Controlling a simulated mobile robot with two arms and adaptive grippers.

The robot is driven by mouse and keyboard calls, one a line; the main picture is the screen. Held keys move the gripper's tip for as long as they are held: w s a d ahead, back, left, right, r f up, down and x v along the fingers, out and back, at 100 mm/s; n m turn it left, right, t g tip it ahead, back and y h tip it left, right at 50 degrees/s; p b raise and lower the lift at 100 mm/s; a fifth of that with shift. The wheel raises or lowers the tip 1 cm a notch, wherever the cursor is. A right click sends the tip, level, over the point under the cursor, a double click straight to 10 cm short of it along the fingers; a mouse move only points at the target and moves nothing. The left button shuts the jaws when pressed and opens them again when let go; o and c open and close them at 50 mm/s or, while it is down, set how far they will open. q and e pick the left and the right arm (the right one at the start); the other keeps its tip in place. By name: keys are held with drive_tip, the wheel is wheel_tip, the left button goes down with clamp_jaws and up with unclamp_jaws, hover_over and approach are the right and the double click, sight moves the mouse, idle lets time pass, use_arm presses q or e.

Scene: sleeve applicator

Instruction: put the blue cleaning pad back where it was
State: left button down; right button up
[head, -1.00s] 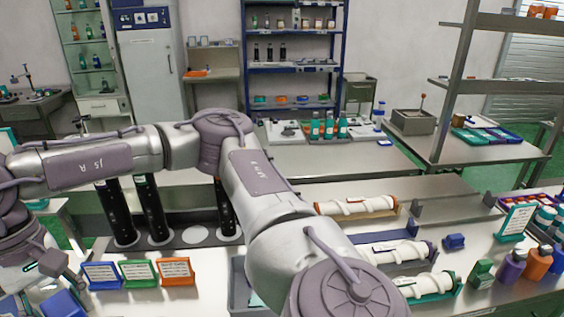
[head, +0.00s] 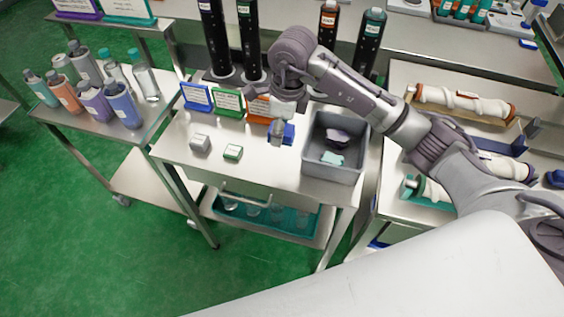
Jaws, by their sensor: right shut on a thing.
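My right gripper (head: 277,130) reaches in from the right and points down over the metal cart. It is shut on the blue cleaning pad (head: 289,134), which shows beside its fingers. I cannot tell whether the pad touches the cart top. A white-grey block (head: 200,144) and a green block with a pale top (head: 233,152) lie on the cart to the left of the gripper. A blue-framed sign (head: 196,97), a green one (head: 229,103) and an orange one (head: 258,108) stand behind them. My left gripper is out of view.
A grey bin (head: 361,172) right of the gripper holds a dark purple piece and a teal piece. Tall black cylinders (head: 212,40) stand behind the signs. A side cart with several bottles (head: 122,105) is at the left.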

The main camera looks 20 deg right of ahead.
drive_tip(key=p, duration=0.2)
hover_over(279, 163)
drive_tip(key=shift+m, duration=0.3)
wheel_tip(279, 163, down, 6)
drive_tip(key=shift+s+d+r, duration=0.1)
drive_tip(key=shift+s+d, duration=0.05)
drive_tip(key=shift+f+p, duration=0.3)
drive_tip(key=shift+f, duration=2.2)
drive_tip(key=o, duration=0.7)
drive_tip(key=shift+f, duration=0.1)
drive_tip(key=shift+c, duration=0.2)
drive_tip(key=o, duration=0.4)
drive_tip(key=shift+o, duration=0.2)
